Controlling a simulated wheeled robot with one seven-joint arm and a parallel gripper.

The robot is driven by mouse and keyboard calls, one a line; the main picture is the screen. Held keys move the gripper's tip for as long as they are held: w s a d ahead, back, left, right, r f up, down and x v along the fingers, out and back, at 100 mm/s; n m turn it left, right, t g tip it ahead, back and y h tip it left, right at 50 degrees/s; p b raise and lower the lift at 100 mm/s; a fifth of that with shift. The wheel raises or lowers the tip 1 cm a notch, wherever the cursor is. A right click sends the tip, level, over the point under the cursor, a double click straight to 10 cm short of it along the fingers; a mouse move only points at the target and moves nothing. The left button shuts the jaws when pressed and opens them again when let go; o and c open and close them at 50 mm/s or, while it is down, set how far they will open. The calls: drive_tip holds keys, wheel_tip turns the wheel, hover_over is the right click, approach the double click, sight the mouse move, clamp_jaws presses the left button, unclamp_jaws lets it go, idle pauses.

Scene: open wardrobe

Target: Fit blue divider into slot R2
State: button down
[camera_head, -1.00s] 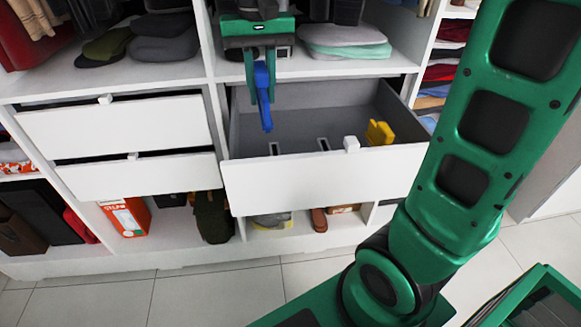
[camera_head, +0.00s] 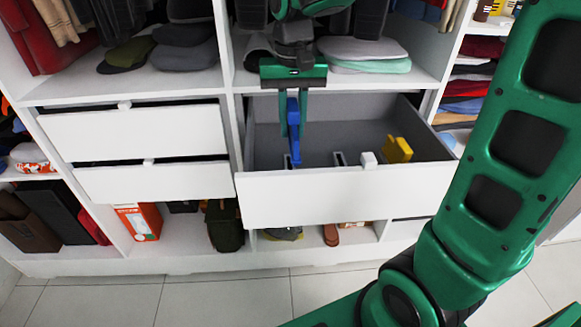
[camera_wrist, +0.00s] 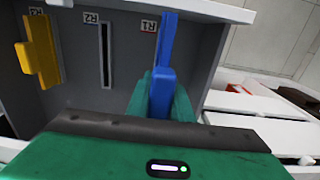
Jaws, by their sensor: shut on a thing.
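My gripper (camera_head: 292,126) is shut on the blue divider (camera_head: 293,130) and holds it upright over the open drawer (camera_head: 340,198). In the wrist view the blue divider (camera_wrist: 163,85) stands between my green fingers, beside the label R1 (camera_wrist: 148,25). Slot R2 (camera_wrist: 105,55) is an empty dark slit to its left there; in the head view slot R2 (camera_head: 340,159) lies right of the divider. The divider's lower end overlaps the leftmost slot (camera_head: 288,161) in the head view; I cannot tell whether it touches. A yellow divider (camera_head: 397,149) stands at the third slot.
A white knob (camera_head: 368,160) sits on the drawer front. The shelf above, with folded clothes (camera_head: 362,54), lies close behind my gripper. Closed drawers (camera_head: 135,132) are at the left. The drawer's inside is otherwise bare.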

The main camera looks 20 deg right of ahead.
wheel_tip(320, 180, down, 12)
idle(0.5)
drive_tip(key=shift+f, duration=0.35)
drive_tip(key=c, duration=1.6)
unclamp_jaws()
drive_tip(key=shift+o, duration=0.2)
wheel_tip(320, 180, up, 13)
drive_tip(key=shift+f, duration=0.1)
